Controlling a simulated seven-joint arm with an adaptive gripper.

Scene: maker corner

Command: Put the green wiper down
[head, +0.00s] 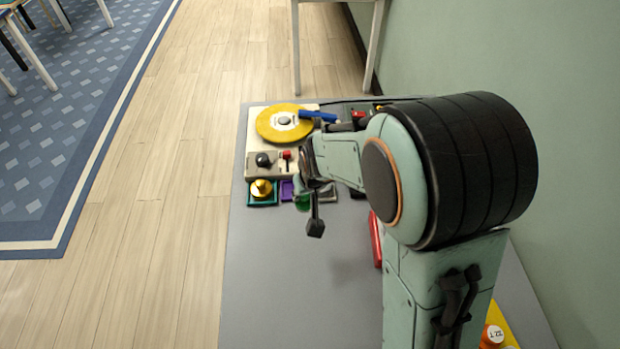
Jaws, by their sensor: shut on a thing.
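My gripper (313,205) is over the grey table, near the front edge of the row of small coloured squares. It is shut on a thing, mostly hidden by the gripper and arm. A small green piece (302,203) shows just left of the fingers and looks like the green wiper. Its full shape is hidden. I cannot tell whether it touches the surface below.
A pale board holds a yellow disc (284,123), a blue bar (318,116) and a black knob (263,160). A teal square (262,200) with a gold knob and a purple square (286,190) sit nearby. A red object (376,240) lies right. The table's front left (290,290) is clear.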

